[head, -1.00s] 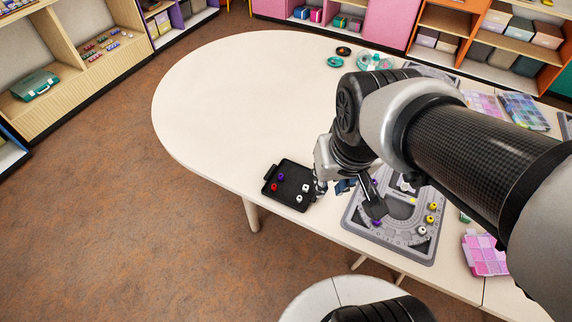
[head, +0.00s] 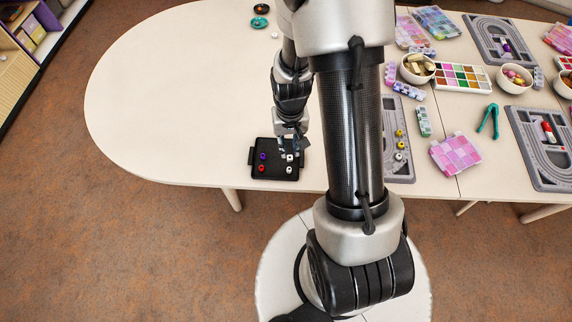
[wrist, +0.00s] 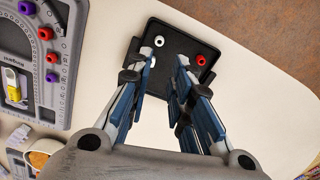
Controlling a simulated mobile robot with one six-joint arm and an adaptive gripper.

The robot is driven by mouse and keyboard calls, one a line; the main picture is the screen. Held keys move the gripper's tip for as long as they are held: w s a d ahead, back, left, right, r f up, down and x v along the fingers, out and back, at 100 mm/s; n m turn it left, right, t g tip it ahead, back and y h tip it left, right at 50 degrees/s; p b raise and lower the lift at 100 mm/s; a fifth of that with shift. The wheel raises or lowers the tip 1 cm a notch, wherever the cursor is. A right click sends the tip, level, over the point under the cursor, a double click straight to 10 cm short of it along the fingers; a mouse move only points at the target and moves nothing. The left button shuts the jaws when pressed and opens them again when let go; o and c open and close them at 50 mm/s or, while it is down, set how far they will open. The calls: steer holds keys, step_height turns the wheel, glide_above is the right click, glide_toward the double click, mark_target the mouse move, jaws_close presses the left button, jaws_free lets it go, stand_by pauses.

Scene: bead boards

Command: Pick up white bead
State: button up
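A black tray (head: 276,168) lies near the table's front edge. It holds two white beads on its right side, one (head: 290,157) behind the other (head: 289,169), and a purple bead (head: 263,156) and a red bead (head: 261,169) on its left. My gripper (head: 287,146) is at the tray's back right, pointing down close to the white beads. In the wrist view my gripper (wrist: 165,58) is open, with nothing seen between its fingers. One white bead (wrist: 159,41) shows just beyond the left fingertip; the other (wrist: 153,62) is partly hidden by that finger. The red bead (wrist: 200,60) is right of the fingers.
A grey bead board (wrist: 30,55) with red and purple beads lies beside the tray; my arm hides much of it in the head view. Boxes, bowls (head: 416,68) and another board (head: 545,150) fill the table's right. The table's left (head: 170,100) is clear.

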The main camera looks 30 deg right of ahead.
mark_target(289, 167)
step_height(289, 167, down, 14)
steer(key=b, duration=0.5)
steer(key=shift+w+d, duration=0.1)
steer(key=shift+c, duration=0.4)
steer(key=shift+c, duration=1.3)
steer(key=shift+r, duration=0.1)
